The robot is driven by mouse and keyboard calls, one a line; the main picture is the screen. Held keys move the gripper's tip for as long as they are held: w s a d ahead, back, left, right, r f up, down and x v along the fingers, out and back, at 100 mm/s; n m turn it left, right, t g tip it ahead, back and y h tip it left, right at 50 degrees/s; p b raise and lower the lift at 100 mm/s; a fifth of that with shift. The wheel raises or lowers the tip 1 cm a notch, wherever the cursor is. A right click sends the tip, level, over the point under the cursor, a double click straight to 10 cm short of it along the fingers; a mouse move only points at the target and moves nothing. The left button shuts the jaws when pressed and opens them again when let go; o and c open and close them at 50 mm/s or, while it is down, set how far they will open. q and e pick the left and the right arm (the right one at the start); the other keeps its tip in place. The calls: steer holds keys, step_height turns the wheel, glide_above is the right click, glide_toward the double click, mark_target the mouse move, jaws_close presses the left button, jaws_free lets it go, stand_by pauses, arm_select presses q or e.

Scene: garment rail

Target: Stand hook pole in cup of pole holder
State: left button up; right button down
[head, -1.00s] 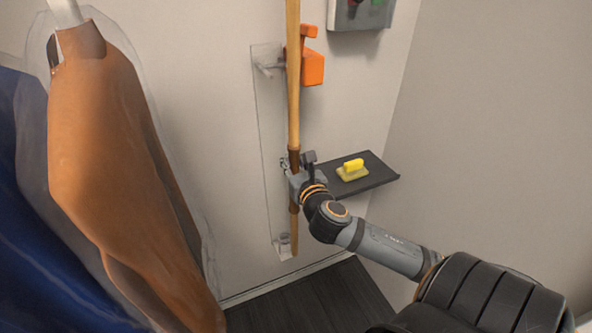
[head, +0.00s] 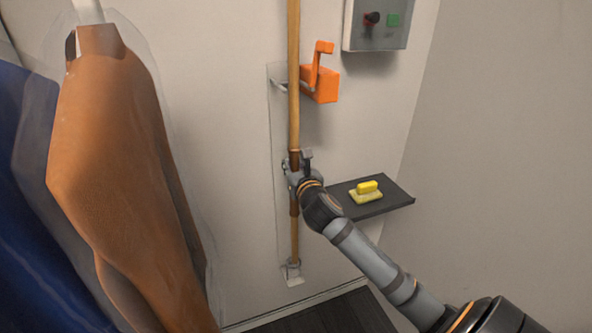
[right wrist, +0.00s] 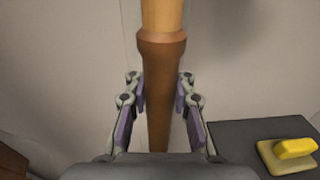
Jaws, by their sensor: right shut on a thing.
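The hook pole (head: 294,100) is a long wooden rod with a dark brown lower part, and it stands nearly upright. Its top runs out of the head view. My right gripper (head: 294,173) is shut on the brown grip below the collar. In the right wrist view the pole (right wrist: 161,95) runs between the two fingers (right wrist: 161,98). The pole holder (head: 279,215) is a clear strip on the wall behind the pole. Its cup (head: 292,276) is at the bottom. The pole's lower end meets the cup in the picture; I cannot tell whether it is inside. My left gripper is out of view.
A dark shelf (head: 388,207) carries a yellow brush-like object (head: 367,191) close to my right arm. A grey switch box (head: 376,38) is above. Covered garments (head: 115,150) hang at left.

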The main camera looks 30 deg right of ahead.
steer(key=shift+w+d, duration=0.1)
steer(key=shift+w, duration=0.3)
steer(key=shift+w+f, duration=0.2)
step_height(320, 180, down, 11)
steer(key=b, duration=0.5)
steer(key=shift+b, duration=0.35)
steer(key=c, duration=1)
jaws_free()
steer(key=shift+f, duration=0.1)
steer(key=shift+c, duration=0.2)
steer(key=v, duration=1.2)
